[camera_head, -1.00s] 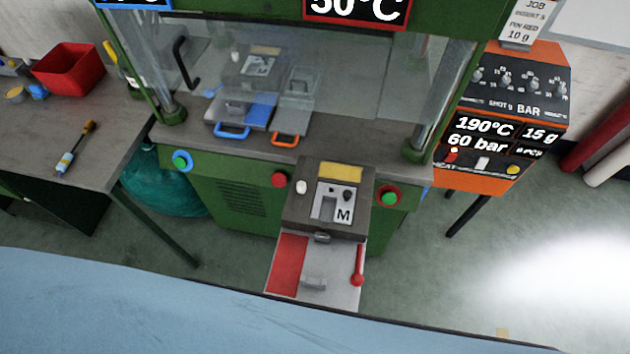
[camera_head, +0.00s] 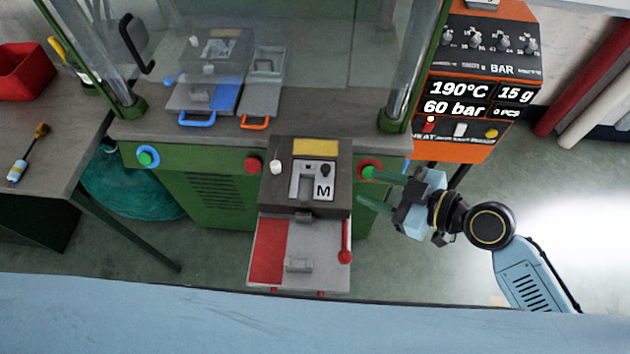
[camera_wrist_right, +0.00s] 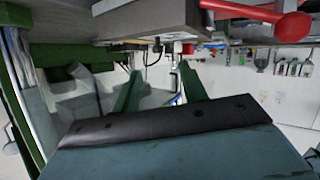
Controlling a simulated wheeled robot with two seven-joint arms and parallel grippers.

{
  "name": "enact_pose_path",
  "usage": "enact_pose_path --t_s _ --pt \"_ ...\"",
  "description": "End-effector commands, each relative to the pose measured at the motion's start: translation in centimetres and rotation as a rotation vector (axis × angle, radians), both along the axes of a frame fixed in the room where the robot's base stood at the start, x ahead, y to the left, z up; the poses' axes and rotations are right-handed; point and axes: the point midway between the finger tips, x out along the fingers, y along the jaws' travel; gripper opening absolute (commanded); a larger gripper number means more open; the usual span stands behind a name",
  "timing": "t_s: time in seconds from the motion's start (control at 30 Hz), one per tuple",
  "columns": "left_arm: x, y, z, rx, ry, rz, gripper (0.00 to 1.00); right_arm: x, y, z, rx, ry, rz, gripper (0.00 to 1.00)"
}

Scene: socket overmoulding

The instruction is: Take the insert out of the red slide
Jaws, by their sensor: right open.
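I cannot tell for sure which part is the insert. My right gripper (camera_head: 365,187) is open and empty, just right of the block, its fingers pointing left.
A blue-handled slide (camera_head: 205,98) and an orange-handled tray (camera_head: 262,90) lie inside. An orange control unit (camera_head: 470,150) stands right.

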Motion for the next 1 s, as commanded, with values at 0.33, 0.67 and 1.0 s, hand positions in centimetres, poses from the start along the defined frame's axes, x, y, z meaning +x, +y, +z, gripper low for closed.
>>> enact_pose_path --t_s 0.33,0.67,1.0 --pt "-0.2 0.0 0.4 0.001 0.003 0.000 0.36 3.0 5.0 -2.1 0.005 0.001 -0.002 0.43" --pt "-0.5 0.1 0.6 0.001 0.009 0.000 0.36 4.5 7.2 -2.8 0.004 0.001 -0.002 0.43" --pt "-0.6 0.1 0.8 0.001 0.010 -0.001 0.36 6.5 10.0 -4.1 0.000 0.002 -0.003 0.43"
